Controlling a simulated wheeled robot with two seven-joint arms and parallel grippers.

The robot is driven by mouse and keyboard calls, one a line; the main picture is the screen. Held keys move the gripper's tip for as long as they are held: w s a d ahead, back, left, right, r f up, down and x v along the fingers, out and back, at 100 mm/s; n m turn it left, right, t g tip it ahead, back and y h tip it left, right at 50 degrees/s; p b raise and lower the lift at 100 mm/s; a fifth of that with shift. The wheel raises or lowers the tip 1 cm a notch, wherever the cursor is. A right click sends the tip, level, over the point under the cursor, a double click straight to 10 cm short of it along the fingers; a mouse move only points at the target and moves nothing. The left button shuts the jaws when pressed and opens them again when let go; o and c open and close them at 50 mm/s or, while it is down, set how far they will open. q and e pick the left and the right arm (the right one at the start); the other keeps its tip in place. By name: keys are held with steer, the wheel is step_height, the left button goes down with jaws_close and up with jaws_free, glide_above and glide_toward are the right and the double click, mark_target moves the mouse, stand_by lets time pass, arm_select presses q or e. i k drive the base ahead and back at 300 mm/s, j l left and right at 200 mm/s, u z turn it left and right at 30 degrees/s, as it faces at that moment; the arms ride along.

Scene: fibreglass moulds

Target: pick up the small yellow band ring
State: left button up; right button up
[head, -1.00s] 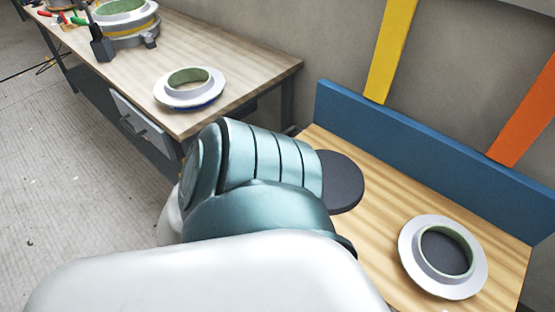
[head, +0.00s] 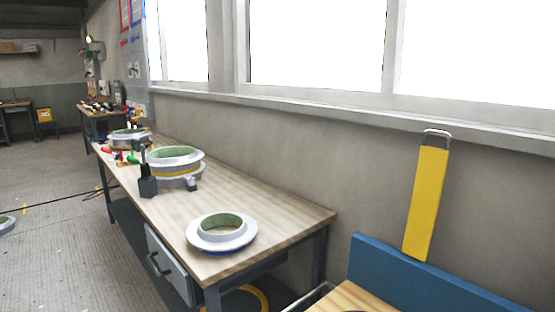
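A yellow ring (head: 262,297) shows in part low under the near end of the wooden bench; the bench leg and picture edge hide some of it. A thin yellow band (head: 180,170) also shows around the stacked mould (head: 177,155) on the bench. I cannot tell which of these is the small yellow band ring. A grey flanged ring mould (head: 205,244) with a green inner face and blue underside lies at the bench's near end. Neither of my grippers is in view.
The wooden bench (head: 270,212) runs along the wall, with a drawer (head: 168,265) at its front. A dark clamp (head: 147,186) stands beside the stacked mould. A blue board (head: 400,275) edges another wooden surface at lower right. The floor (head: 50,250) at left is mostly open.

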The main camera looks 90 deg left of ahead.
mark_target(158, 166)
steer(key=u, duration=3.25)
steer(key=i+j, duration=1.15)
